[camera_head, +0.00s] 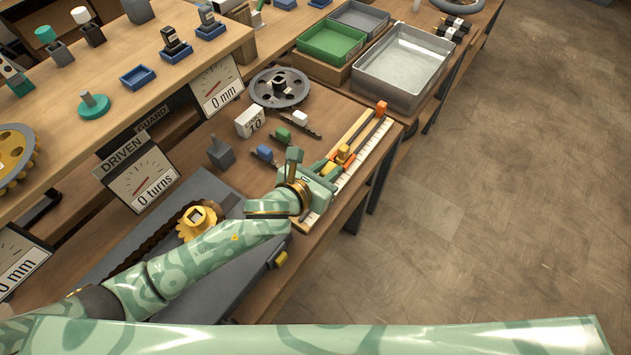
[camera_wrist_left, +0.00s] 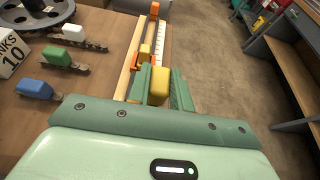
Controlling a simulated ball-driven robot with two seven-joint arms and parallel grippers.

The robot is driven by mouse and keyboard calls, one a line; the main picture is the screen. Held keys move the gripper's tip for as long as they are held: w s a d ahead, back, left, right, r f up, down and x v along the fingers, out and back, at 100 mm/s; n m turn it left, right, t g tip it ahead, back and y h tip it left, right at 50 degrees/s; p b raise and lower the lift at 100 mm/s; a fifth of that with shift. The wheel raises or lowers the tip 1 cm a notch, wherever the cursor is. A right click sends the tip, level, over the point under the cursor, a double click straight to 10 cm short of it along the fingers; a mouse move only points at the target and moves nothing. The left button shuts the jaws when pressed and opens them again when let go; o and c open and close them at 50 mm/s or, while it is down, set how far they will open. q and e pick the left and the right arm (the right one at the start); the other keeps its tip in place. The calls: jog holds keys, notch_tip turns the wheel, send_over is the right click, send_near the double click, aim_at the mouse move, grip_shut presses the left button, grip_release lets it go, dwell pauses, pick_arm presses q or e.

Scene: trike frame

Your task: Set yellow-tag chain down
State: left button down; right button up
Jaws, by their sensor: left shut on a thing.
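My left gripper (camera_head: 328,170) is over the ruler gauge at the table's right edge. In the left wrist view its two green fingers (camera_wrist_left: 164,88) are shut on a yellow block, the yellow tag (camera_wrist_left: 160,84). The links of that chain are hidden behind the fingers, so I cannot tell whether they touch the gauge. The gauge (camera_head: 365,138) has a white scale, a wooden strip and an orange end block (camera_head: 381,107). A smaller yellow and orange piece (camera_head: 344,150) sits on it just beyond the fingers. My right gripper is not in view.
Chains with white (camera_head: 300,117), green (camera_head: 283,134) and blue (camera_head: 265,152) tags lie left of the gauge. A links box (camera_head: 250,121) and dark wheel (camera_head: 279,88) stand behind them. Green (camera_head: 331,42) and grey (camera_head: 404,65) trays stand farther back. Open floor lies right.

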pick_arm(q)
jog(key=shift+w+a+f, duration=0.3)
jog(key=shift+a+f, duration=0.2)
jog(key=shift+f, duration=0.2)
jog(key=f, duration=0.1)
jog(key=a+f+b, duration=0.1)
jog(key=f+b, duration=0.1)
jog(key=f, duration=0.1)
jog(key=shift+w+a+f, duration=0.1)
jog(key=shift+w+a, duration=0.1)
jog(key=shift+w, duration=0.15)
jog(key=shift+f+b, duration=0.3)
jog(key=shift+f, duration=0.1)
jog(key=shift+r, duration=0.1)
jog(key=c, duration=1.3)
grip_release()
jog(key=shift+o, duration=0.2)
